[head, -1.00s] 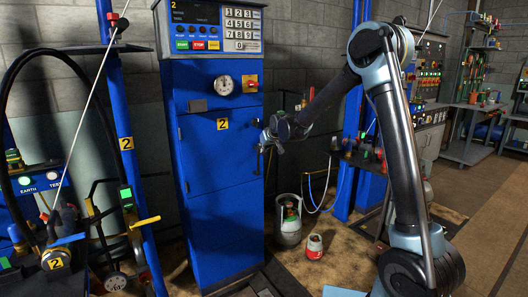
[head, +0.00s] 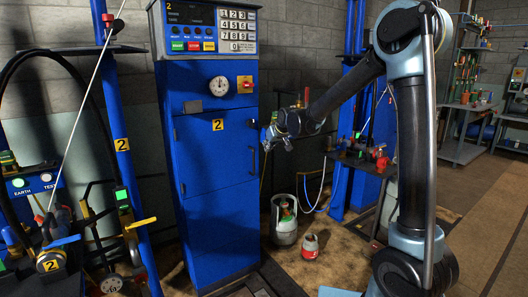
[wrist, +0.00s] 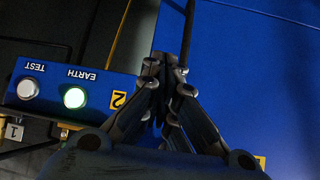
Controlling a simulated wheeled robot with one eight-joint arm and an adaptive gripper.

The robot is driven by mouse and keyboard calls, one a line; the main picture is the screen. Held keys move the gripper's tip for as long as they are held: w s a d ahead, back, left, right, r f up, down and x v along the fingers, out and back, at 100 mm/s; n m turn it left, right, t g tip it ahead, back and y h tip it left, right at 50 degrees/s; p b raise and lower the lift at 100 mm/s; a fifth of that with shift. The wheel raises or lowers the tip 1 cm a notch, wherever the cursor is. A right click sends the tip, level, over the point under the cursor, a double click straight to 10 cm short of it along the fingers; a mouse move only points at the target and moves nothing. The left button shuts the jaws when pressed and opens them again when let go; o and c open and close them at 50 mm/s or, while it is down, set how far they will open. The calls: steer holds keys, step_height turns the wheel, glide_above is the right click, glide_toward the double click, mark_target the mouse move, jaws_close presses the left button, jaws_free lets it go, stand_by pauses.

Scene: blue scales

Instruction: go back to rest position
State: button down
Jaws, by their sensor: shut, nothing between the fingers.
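My gripper (head: 271,138) is raised beside the right edge of the tall blue scale cabinet (head: 215,235) in the head view, near the handle on its door. I cannot tell from the head view how far it stands from the cabinet. In the wrist view my gripper (wrist: 165,66) has its fingers together with nothing between them. There it shows in front of blue panels, with a blue box (wrist: 50,92) bearing TEST and EARTH buttons at the left. The EARTH button (wrist: 74,97) glows pale green.
A grey gas cylinder (head: 284,222) and a small red cylinder (head: 310,246) stand on the floor right of the cabinet. A blue post (head: 122,150) and hoses crowd the left side. A workbench (head: 462,150) stands at the back right. Open floor (head: 490,220) lies at the right.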

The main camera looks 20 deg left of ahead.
steer(key=s+d+m+h, duration=0.1)
steer(key=s+d, duration=0.4)
steer(key=d, duration=0.5)
steer(key=s+d+r+m+g+h, duration=0.15)
steer(key=s+d, duration=0.35)
steer(key=d, duration=0.6)
steer(key=s+d+m+h, duration=0.15)
steer(key=s+d, duration=0.35)
steer(key=d, duration=0.5)
steer(key=s+d+f+m+g+h, duration=0.1)
steer(key=s+d+f, duration=0.3)
steer(key=s+d, duration=0.2)
steer(key=s+d+f+m+g, duration=0.1)
steer(key=s+d+f, duration=0.3)
steer(key=s, duration=0.6)
steer(key=s+d+f+m+g+h, duration=0.1)
steer(key=s+d+f+m, duration=0.1)
steer(key=s+d+f, duration=0.3)
steer(key=s+d, duration=0.3)
steer(key=s, duration=0.1)
steer(key=shift+h, duration=0.3)
steer(key=shift+w+f+g, duration=0.25)
steer(key=shift+w, duration=0.25)
